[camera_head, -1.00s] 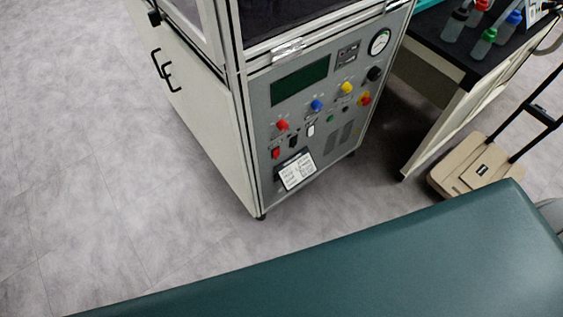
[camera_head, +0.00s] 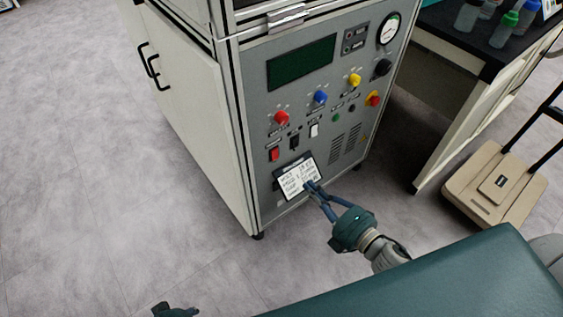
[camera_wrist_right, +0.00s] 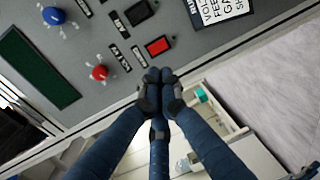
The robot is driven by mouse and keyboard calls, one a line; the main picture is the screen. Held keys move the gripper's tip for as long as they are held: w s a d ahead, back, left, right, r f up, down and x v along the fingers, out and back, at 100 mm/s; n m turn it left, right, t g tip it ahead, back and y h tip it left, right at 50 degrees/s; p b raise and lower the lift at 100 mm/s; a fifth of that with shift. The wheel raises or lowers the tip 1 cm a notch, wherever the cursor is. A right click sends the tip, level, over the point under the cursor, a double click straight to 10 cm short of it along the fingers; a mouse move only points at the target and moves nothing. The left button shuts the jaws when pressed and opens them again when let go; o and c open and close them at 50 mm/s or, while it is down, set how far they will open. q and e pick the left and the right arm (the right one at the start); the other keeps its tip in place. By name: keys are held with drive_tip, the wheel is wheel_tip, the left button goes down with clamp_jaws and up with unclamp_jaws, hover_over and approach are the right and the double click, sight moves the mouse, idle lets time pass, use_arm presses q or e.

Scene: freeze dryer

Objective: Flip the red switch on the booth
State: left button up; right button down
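The booth is a grey and white cabinet with a control panel (camera_head: 262,98). The red rocker switch (camera_head: 274,155) sits low on the panel's left side, below a red knob (camera_head: 281,118). In the right wrist view the red switch (camera_wrist_right: 158,47) lies just above my fingertips, beside a black switch (camera_wrist_right: 139,12). My right gripper (camera_head: 312,188) is in front of the panel's lower part, below and right of the switch, and overlaps the label card. Its fingertips (camera_wrist_right: 161,76) are together, with nothing seen between them. Only a bit of my left gripper (camera_head: 175,311) shows at the bottom edge.
The panel also has a blue knob (camera_head: 320,97), a yellow knob (camera_head: 355,80), a white switch (camera_head: 314,130) and a label card (camera_head: 292,182). A table with bottles (camera_head: 468,16) and a beige cart (camera_head: 492,184) stand to the right. The floor at left is clear.

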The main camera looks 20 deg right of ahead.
sight(276, 154)
drive_tip(key=b+x, duration=0.1)
drive_tip(key=x, duration=1.1)
drive_tip(key=shift+w+a, duration=0.1)
drive_tip(key=shift+w, duration=0.2)
drive_tip(key=shift+w+a+f, duration=0.15)
drive_tip(key=shift+w+a, duration=0.1)
drive_tip(key=shift+w, duration=0.4)
use_arm(q)
drive_tip(key=r, duration=0.2)
drive_tip(key=w+r, duration=0.1)
drive_tip(key=shift+w+d+r, duration=0.1)
drive_tip(key=shift+r, duration=0.25)
drive_tip(key=shift+s+f, duration=0.15)
drive_tip(key=shift+s, duration=0.05)
